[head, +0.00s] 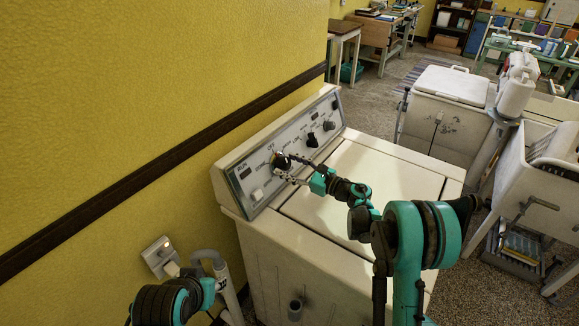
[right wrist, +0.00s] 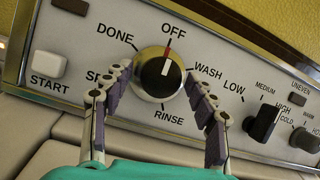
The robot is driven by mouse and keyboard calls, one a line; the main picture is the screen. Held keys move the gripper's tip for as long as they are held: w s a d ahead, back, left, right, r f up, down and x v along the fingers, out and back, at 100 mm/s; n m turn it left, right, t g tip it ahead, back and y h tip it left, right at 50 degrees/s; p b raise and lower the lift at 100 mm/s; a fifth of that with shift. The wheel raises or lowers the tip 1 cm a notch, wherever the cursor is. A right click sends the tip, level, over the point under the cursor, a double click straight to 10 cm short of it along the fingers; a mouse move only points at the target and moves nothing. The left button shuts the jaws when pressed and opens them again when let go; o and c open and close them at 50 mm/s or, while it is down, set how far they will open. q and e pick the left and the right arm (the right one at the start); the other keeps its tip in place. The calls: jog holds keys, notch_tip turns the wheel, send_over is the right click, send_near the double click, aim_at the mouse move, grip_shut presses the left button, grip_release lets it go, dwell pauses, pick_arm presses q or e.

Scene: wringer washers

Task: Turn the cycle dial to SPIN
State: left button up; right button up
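The cycle dial (right wrist: 158,80) is a dark knob with a silver rim on the washer's control panel; it also shows in the head view (head: 281,161). Its red-and-white pointer points up at OFF. DONE, WASH and RINSE are readable around it; a label starting "SP" at lower left is partly hidden by a finger. My right gripper (right wrist: 160,77) is open, with its purple-padded fingers on either side of the dial's lower half. I cannot tell whether they touch it. My left arm shows at the head view's lower left; its finger state is unclear.
The START button (right wrist: 47,64) is left of the dial. A second knob (right wrist: 263,122) and a third knob (right wrist: 306,137) are to its right. The white washer lid (head: 375,175) is below the panel. A yellow wall (head: 130,90) stands behind; another washer (head: 440,115) stands farther right.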

jog(key=c, duration=0.8)
